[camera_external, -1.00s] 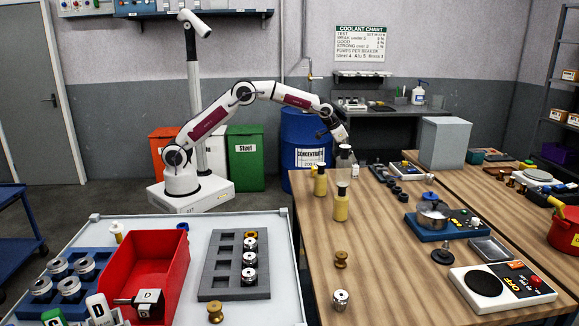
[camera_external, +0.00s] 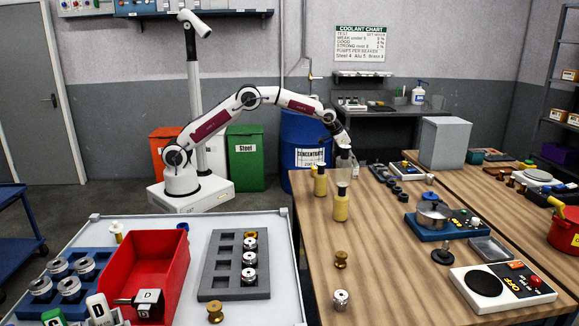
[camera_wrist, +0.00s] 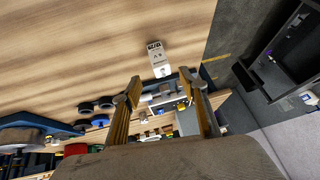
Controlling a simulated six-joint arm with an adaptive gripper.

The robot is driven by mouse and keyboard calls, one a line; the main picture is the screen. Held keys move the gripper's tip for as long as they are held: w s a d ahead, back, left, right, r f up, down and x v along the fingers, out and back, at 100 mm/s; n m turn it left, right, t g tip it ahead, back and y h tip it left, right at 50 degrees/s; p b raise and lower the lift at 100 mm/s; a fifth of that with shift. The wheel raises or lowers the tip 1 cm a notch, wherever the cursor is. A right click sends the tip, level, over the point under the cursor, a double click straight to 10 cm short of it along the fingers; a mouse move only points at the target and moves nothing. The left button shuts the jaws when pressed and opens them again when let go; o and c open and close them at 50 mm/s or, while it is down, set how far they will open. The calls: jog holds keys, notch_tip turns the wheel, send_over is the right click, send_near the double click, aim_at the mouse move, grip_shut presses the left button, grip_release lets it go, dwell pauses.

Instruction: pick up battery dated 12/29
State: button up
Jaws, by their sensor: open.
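A small white block with a dark printed end (camera_wrist: 157,58) lies on the wooden table in the wrist view. The block lies beyond the fingertips, a little above the gap in the picture. In the external view my gripper (camera_external: 340,143) hangs over the far left part of the wooden table. I cannot tell the battery for certain in that view.
Yellow bottles (camera_external: 341,205) stand on the wooden table (camera_external: 385,260) near my gripper. Dark round parts (camera_wrist: 95,104) and a tray of items lie close by in the wrist view. The blue drum (camera_external: 300,130) stands left of the table.

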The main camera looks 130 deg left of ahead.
aim_at(355, 171)
dwell(0.3)
jog(key=shift+x, duration=2.55)
jog(key=shift+s, duration=0.15)
grip_shut()
